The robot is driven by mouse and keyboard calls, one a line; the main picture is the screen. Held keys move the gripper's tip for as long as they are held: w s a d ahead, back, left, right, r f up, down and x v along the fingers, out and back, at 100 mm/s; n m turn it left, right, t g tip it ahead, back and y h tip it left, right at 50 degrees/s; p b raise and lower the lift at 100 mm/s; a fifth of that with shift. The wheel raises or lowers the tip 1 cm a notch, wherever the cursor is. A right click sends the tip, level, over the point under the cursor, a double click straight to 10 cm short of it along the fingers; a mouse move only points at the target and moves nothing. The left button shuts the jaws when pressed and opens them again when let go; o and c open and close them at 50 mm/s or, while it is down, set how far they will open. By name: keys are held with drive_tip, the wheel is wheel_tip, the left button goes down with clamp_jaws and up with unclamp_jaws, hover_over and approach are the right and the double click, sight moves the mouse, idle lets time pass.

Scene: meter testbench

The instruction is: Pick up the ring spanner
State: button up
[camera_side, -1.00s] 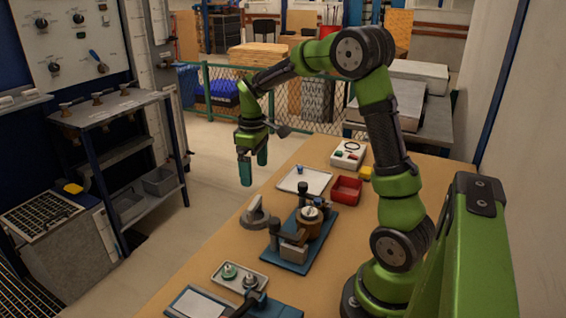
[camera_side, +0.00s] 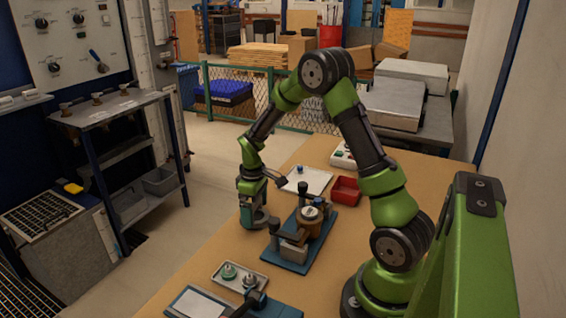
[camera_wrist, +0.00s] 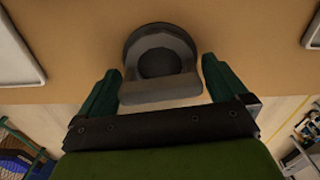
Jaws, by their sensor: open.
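No piece shows clearly as a ring spanner. A grey piece with a round dark hole (camera_wrist: 158,88) sits on a dark round base in the wrist view; I cannot tell whether it is the spanner. My gripper (camera_side: 253,212) is open and points down over this piece at the table's left edge, mostly hiding it in the side view. In the wrist view, the dark green fingers of my gripper (camera_wrist: 160,66) stand on either side of the grey piece, with gaps and nothing held.
A blue-based fixture (camera_side: 290,262) with a copper-coloured part stands just right of my gripper. A white tray (camera_side: 318,184) and a red bin (camera_side: 345,190) are behind. A small tray with round parts (camera_side: 228,283) lies in front. Bare tabletop (camera_side: 195,262) shows at front left.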

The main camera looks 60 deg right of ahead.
drive_tip(key=c, duration=1)
wheel_tip(320, 180, up, 10)
drive_tip(key=shift+r, duration=0.1)
drive_tip(key=o, duration=0.7)
drive_tip(key=shift+c, duration=0.2)
drive_tip(key=c, duration=0.6)
drive_tip(key=shift+r, duration=0.1)
drive_tip(key=s+r+n, duration=0.1)
drive_tip(key=s+n, duration=0.2)
drive_tip(key=s, duration=0.2)
drive_tip(key=s+r+n, duration=0.1)
drive_tip(key=s+n, duration=0.3)
drive_tip(key=s, duration=0.1)
drive_tip(key=s+r+n, duration=0.1)
drive_tip(key=s+n, duration=0.3)
drive_tip(key=s, duration=0.2)
drive_tip(key=shift+d, duration=0.1)
drive_tip(key=shift+s+f+n, duration=0.15)
drive_tip(key=shift+f+n, duration=0.05)
drive_tip(key=shift+n, duration=0.9)
